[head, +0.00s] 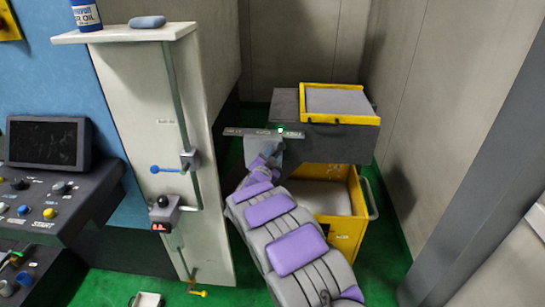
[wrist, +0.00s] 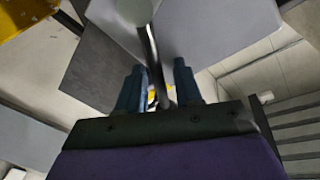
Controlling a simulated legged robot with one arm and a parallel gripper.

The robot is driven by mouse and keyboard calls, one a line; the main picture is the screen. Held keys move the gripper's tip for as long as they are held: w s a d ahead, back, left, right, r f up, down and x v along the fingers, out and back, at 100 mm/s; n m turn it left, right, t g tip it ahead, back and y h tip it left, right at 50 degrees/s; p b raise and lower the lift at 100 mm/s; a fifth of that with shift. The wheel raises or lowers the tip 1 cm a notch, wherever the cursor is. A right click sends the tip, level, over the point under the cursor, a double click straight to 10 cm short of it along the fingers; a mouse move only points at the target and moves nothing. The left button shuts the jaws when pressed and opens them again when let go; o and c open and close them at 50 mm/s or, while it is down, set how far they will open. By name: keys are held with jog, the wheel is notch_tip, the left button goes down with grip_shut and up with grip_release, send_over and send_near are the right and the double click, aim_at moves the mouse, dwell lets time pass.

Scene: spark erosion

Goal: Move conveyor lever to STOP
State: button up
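In the wrist view a metal lever with a round grey knob (wrist: 135,9) runs down between the fingers of my gripper (wrist: 160,88). The two blue fingers stand apart on either side of the shaft (wrist: 155,65), with gaps visible, so the gripper looks open around it. In the head view my arm reaches to a grey box under a narrow label strip (head: 245,132) with a lit green lamp (head: 280,131). The strip's lettering is too small to read. The lever and my fingertips cannot be made out there, so the lever's position is unclear.
A yellow-rimmed tray (head: 341,86) sits on the dark unit behind the strip, above a yellow cart (head: 348,235). A pale pillar (head: 137,130) with a blue-handled lever (head: 167,170) and black knob stands left. A control console (head: 75,205) is farther left; walls close the right.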

jog(key=shift+c, duration=0.5)
grip_shut()
jog(key=a+r+n+p, duration=0.1)
jog(key=n+p, duration=0.1)
jog(key=p, duration=0.2)
jog(key=shift+a+p, duration=0.1)
jog(key=shift+p, duration=0.2)
jog(key=a+n+p, duration=0.1)
jog(key=n+p, duration=0.1)
jog(key=p, duration=0.1)
jog(key=shift+a+r+t, duration=0.15)
jog(key=shift+t, duration=0.25)
jog(key=shift+a+n+t+p, duration=0.2)
jog(key=shift+a+n+p, duration=0.25)
jog(key=shift+n+p, duration=0.35)
jog(key=shift+a+n+t+p, duration=0.2)
jog(key=shift+a+n+p, duration=0.25)
jog(key=shift+n+p, duration=0.3)
jog(key=shift+y, duration=0.3)
